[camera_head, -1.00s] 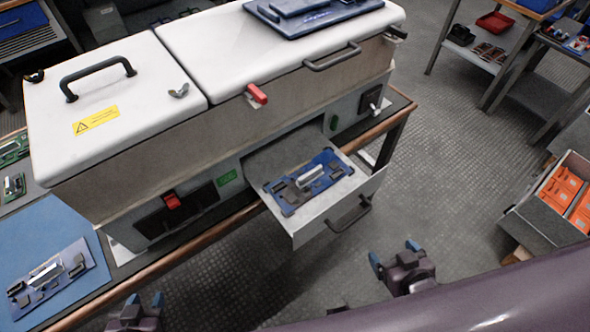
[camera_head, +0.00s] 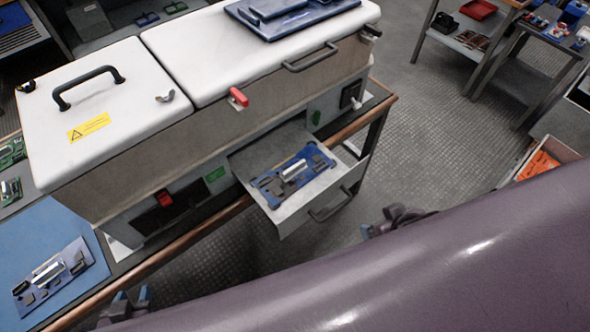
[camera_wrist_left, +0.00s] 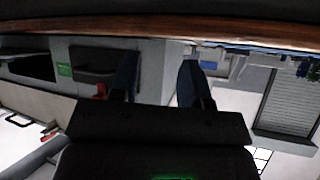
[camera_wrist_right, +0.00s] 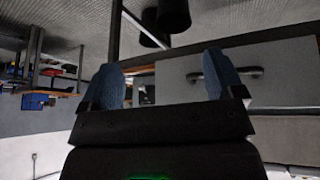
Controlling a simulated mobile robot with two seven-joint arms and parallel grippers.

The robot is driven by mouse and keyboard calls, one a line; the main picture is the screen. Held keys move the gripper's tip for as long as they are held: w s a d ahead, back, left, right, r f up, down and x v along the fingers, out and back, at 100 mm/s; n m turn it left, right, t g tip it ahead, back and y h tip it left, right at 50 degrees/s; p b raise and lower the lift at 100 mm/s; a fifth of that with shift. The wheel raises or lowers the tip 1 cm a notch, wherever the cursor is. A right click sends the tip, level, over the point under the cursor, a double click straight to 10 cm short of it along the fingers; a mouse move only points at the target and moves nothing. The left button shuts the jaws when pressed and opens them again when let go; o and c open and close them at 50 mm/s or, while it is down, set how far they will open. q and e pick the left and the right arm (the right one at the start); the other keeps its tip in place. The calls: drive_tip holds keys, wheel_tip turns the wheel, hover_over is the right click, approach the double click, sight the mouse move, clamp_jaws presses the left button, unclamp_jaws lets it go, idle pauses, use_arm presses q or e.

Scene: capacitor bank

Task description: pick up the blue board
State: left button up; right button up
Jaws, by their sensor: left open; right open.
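The blue board (camera_head: 268,187) lies flat in the open grey drawer (camera_head: 290,219), with a silver block and dark parts on it. My left gripper (camera_head: 131,295) is open and empty at the bottom left, below the bench edge and apart from the board; its spread fingers show in the left wrist view (camera_wrist_left: 158,80). My right gripper (camera_head: 385,222) is partly hidden behind my arm, just right of the drawer front. In the right wrist view it is open and empty (camera_wrist_right: 163,75), facing the drawer front and handle (camera_wrist_right: 225,76); the board is out of sight there.
The drawer belongs to a white-lidded machine (camera_head: 110,130) on a wood-edged bench. A similar board (camera_head: 72,262) lies on a blue mat (camera_head: 35,235) at left. A dark blue tray (camera_head: 300,18) rests on the lid. An orange-filled box (camera_head: 540,163) stands right.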

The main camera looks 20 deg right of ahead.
drive_tip(key=s+r+g+p, duration=0.1)
drive_tip(key=s+r+g, duration=0.2)
drive_tip(key=s+r, duration=0.15)
drive_tip(key=w+a+r+n+t+h, duration=0.1)
drive_tip(key=w+r+n+t, duration=0.15)
drive_tip(key=w, duration=0.35)
drive_tip(key=w+r+n+t+h, duration=0.1)
drive_tip(key=w+r+n+t, duration=0.2)
drive_tip(key=w, duration=0.4)
drive_tip(key=w+a+r+n+t+y, duration=0.3)
drive_tip(key=w+a+r+n+t, duration=0.55)
drive_tip(key=w+n, duration=0.2)
drive_tip(key=s+a+r+n+g+y, duration=0.1)
drive_tip(key=a+r+n+g+y, duration=0.2)
drive_tip(key=a+n+y, duration=0.95)
drive_tip(key=s+a+r+n+g+y, duration=0.1)
drive_tip(key=a+r+n+g+y, duration=0.4)
drive_tip(key=n, duration=1.4)
drive_tip(key=n+g+h, duration=0.9)
drive_tip(key=n+h, duration=0.9)
drive_tip(key=n, duration=1)
hover_over(294, 167)
wheel_tip(294, 167, down, 19)
drive_tip(key=shift+f, duration=5.1)
drive_tip(key=c, duration=0.8)
drive_tip(key=shift+o, duration=0.2)
